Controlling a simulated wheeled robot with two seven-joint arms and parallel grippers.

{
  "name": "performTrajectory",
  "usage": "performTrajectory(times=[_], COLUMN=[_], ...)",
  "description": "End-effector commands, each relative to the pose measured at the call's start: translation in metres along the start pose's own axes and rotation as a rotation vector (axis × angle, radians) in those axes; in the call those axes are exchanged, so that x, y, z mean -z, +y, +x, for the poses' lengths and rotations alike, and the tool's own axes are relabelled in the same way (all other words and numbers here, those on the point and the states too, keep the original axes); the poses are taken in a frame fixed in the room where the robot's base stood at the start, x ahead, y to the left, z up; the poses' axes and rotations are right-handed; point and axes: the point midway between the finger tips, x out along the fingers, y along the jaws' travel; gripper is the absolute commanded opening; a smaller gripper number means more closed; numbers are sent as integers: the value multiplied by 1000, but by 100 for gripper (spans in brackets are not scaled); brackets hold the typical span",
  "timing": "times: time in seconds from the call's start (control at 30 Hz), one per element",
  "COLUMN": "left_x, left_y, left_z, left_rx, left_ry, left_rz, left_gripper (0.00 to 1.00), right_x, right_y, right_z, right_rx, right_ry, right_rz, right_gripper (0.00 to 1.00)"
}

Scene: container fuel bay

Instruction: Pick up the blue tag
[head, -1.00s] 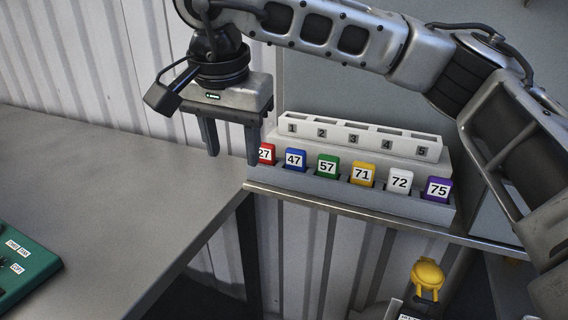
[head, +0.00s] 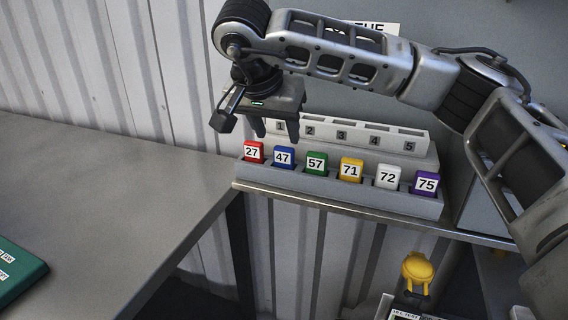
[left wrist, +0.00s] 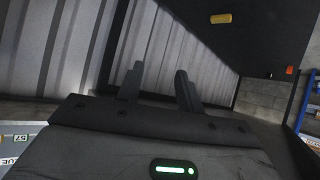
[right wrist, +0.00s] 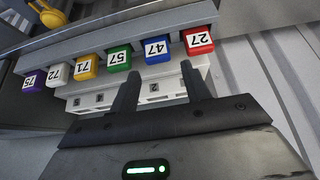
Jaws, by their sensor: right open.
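The blue tag (head: 284,157), marked 47, sits upright in the front row of a grey rack (head: 330,193), between the red tag 27 (head: 253,151) and the green tag 57 (head: 316,162). My right gripper (head: 276,134) is open and empty, above and behind the red and blue tags, near slots 1 and 2. In the right wrist view the blue tag (right wrist: 156,49) shows beyond the fingers, roughly between their tips (right wrist: 160,77). My left gripper (left wrist: 157,78) is open and empty in the left wrist view, and is not in the head view.
Yellow tag 71 (head: 351,168), white tag 72 (head: 388,176) and purple tag 75 (head: 426,182) fill the rack's right part. A numbered slot block (head: 345,135) stands behind. A grey table (head: 110,190) has free room at left, with a green case (head: 20,268).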

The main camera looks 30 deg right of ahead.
Motion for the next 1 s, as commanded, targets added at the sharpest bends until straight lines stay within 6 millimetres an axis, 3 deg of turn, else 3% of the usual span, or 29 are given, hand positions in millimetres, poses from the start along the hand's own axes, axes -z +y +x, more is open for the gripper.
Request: performTrajectory(times=[0.3, 0.6, 0.73, 1.0], left_x=[-2, -5, -4, -2], left_y=[-1, -1, -1, -1], left_z=[-3, -2, -2, -2], left_rx=[6, 7, 7, 6], left_ry=[-18, -25, -23, -17], left_rz=[10, 10, 10, 10], left_gripper=[36, 36, 36, 36], right_x=[1, 1, 1, 1], right_y=[4, 3, 3, 3], right_z=[44, 49, 48, 48], right_rx=[-4, -2, -2, -1], right_ry=[-2, -2, -2, -1], right_rz=[1, 1, 0, 1], right_gripper=[47, 47, 14, 14])
